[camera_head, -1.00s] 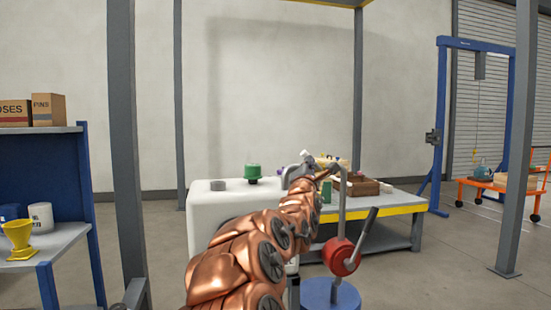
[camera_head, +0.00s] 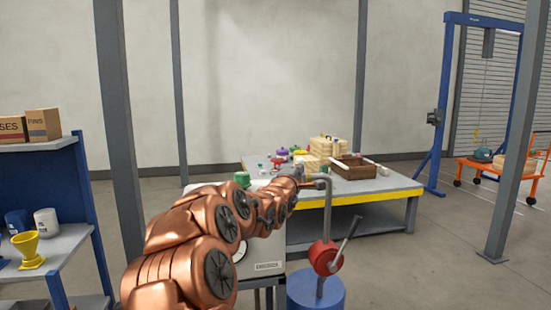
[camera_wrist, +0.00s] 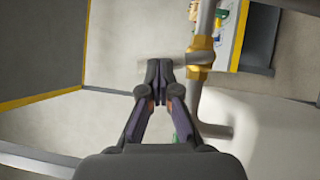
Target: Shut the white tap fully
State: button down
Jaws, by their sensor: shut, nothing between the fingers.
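In the wrist view my gripper (camera_wrist: 160,68) is shut and empty, its fingertips together. A pale, whitish lever (camera_wrist: 180,60) runs from behind the fingertips to a brass fitting (camera_wrist: 201,52) on a grey pipe. It looks like the white tap's handle, lying across the pipe. The fingertips overlap the lever's left part; I cannot tell whether they touch it. In the head view my gripper (camera_head: 312,181) is beside the top of a bent grey pipe (camera_head: 328,215); the white tap cannot be made out there.
A red valve (camera_head: 325,257) with a grey lever sits lower on the pipe, above a blue drum (camera_head: 316,290). A white tank (camera_head: 268,267) stands behind my arm. A cluttered bench (camera_head: 395,184) is beyond. A grey post (camera_head: 118,150) stands left.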

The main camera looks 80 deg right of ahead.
jog(key=r+v, duration=0.1)
jog(key=v, duration=1.3)
jog(key=shift+s, duration=0.1)
dwell(0.7)
